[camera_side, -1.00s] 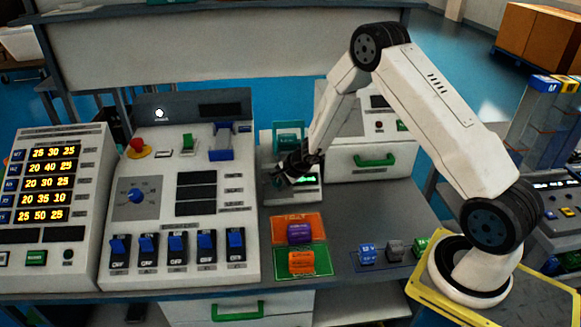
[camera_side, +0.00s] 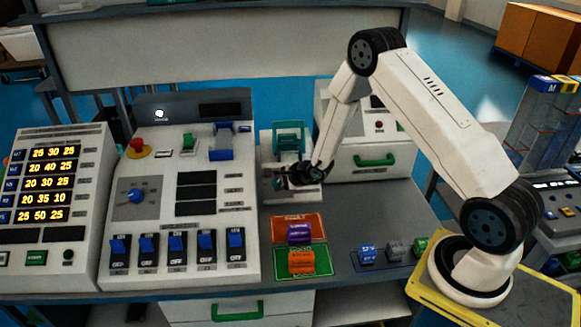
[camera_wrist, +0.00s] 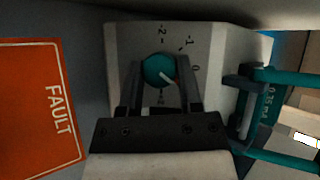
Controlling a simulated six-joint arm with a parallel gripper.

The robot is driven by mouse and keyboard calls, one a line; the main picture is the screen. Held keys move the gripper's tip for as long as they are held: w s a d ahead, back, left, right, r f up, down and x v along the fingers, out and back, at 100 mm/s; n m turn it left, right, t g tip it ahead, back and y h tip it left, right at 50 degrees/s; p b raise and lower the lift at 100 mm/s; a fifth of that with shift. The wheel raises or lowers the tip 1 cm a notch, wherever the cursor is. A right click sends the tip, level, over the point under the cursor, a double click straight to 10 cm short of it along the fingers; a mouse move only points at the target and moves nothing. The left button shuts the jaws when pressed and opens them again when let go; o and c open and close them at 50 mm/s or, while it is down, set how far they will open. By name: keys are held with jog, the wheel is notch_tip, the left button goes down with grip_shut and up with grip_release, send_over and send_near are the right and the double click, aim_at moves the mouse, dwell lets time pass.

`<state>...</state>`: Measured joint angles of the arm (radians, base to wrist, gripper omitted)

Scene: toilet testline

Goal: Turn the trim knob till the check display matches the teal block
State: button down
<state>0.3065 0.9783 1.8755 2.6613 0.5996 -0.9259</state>
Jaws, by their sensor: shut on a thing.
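The trim knob (camera_wrist: 154,72) is a round teal knob with a white pointer line, on a pale panel in the wrist view. My gripper (camera_wrist: 158,82) has its fingers on either side of the knob and is shut on it. The pointer aims to the lower right, past the printed 0; marks -2, -1 and 0 show above and to the right. In the side view my gripper (camera_side: 308,172) is over the small pale tester (camera_side: 276,186) and hides the knob. A teal part (camera_side: 290,138) stands behind it; its label reads about 0.75 in the wrist view. No check display reading is visible.
An orange FAULT mat (camera_wrist: 40,100) lies left of the tester in the wrist view. In the side view, a purple block (camera_side: 299,233) and an orange block (camera_side: 301,262) sit in front. A switch panel (camera_side: 150,215) stands left.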

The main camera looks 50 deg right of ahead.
jog(key=shift+m+t, duration=0.4)
jog(key=shift+m, duration=0.1)
jog(key=shift+c, duration=1.4)
grip_release()
jog(key=v, duration=0.8)
jog(key=shift+a, duration=0.2)
